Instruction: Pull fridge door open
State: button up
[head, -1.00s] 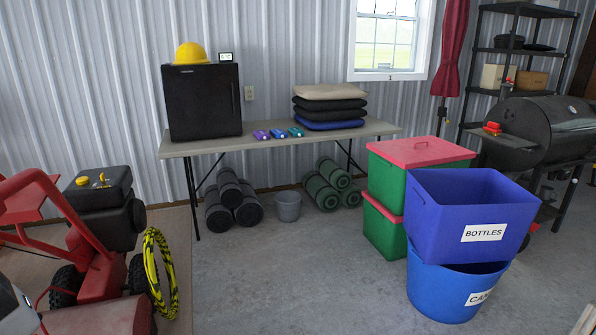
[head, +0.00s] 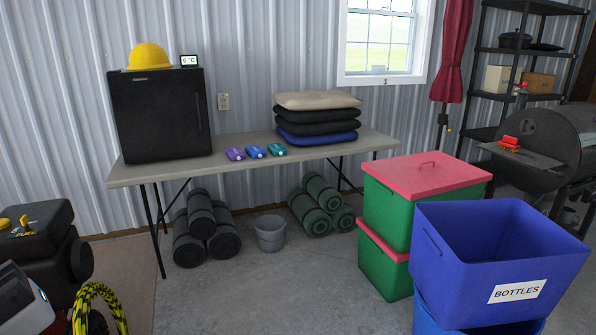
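A small black fridge (head: 160,118) stands on the left end of a long folding table (head: 240,160). Its door faces me and looks shut. A thin vertical handle (head: 199,112) shows near the door's right edge. A yellow hard hat (head: 150,57) and a small display (head: 189,61) reading about 6 °C sit on top of the fridge. My gripper is not in view. A white and dark part (head: 22,300) at the lower left corner may be mine; I cannot tell.
Small purple, blue and teal items (head: 255,152) and stacked cushions (head: 316,118) lie on the table right of the fridge. Rolled mats (head: 205,232) and a grey bucket (head: 269,233) are underneath. A blue bottles bin (head: 470,270) and green boxes (head: 385,265) stand right. Central floor is clear.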

aim_at(159, 114)
jog(key=i+l+u, duration=0.25)
jog(key=i, duration=0.95)
jog(key=i+j+u, duration=0.1)
jog(key=i+u, duration=0.2)
jog(key=i, duration=0.3)
jog(key=i+u, duration=0.25)
jog(key=i, duration=0.3)
jog(key=i+j, duration=0.1)
jog(key=i, duration=0.5)
jog(key=i+j, duration=0.1)
jog(key=i, duration=0.5)
jog(key=k+j+u, duration=0.05)
